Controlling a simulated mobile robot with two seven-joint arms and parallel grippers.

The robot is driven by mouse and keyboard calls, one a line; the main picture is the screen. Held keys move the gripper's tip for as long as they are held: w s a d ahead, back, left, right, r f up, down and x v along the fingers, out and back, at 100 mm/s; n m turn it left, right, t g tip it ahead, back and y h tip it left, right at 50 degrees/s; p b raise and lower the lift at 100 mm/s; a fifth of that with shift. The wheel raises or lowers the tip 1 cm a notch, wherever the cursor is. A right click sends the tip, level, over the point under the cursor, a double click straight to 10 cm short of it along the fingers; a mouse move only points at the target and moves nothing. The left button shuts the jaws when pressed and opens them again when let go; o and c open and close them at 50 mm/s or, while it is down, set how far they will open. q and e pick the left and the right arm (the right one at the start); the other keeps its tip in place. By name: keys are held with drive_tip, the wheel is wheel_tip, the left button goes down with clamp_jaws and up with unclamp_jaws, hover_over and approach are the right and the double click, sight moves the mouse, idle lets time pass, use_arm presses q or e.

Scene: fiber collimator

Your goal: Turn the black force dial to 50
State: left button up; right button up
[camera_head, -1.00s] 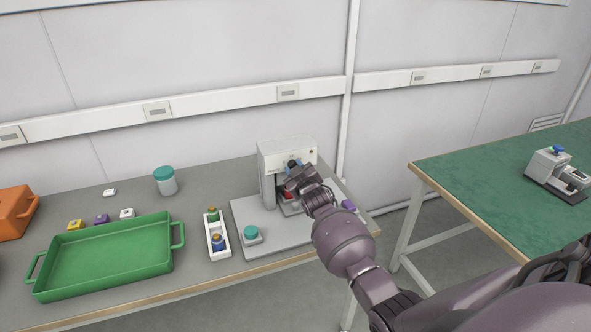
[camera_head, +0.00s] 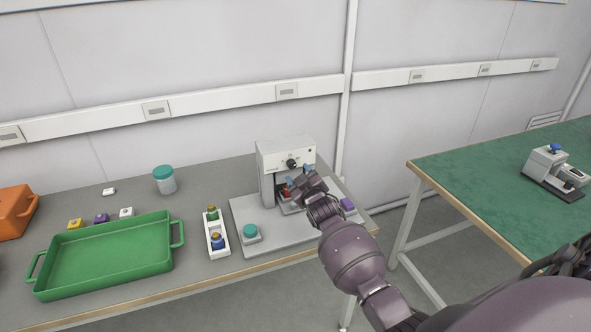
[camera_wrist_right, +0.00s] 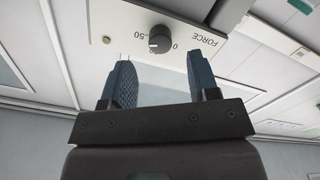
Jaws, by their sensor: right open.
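The black force dial (camera_head: 291,163) is on the upper front of the white machine (camera_head: 268,160). In the right wrist view, the dial (camera_wrist_right: 160,39) shows close up, with the labels "0", "50" and "FORCE" beside it on the panel. Its exact pointer setting is too small to read for sure. My right gripper (camera_wrist_right: 158,72) is open with nothing between its two blue fingers. The fingertips are apart from the dial, a little short of it. My left gripper is not in view.
The machine stands on a grey base plate (camera_head: 245,213) with a teal button (camera_head: 250,231) and a purple piece (camera_head: 347,205). A white holder (camera_head: 217,246), a green tray (camera_head: 105,262) and a teal-lidded jar (camera_head: 164,180) are to the left. A green-topped table is right.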

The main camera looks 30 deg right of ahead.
drive_tip(key=v, duration=0.6)
drive_tip(key=shift+s, duration=0.15)
idle(0.4)
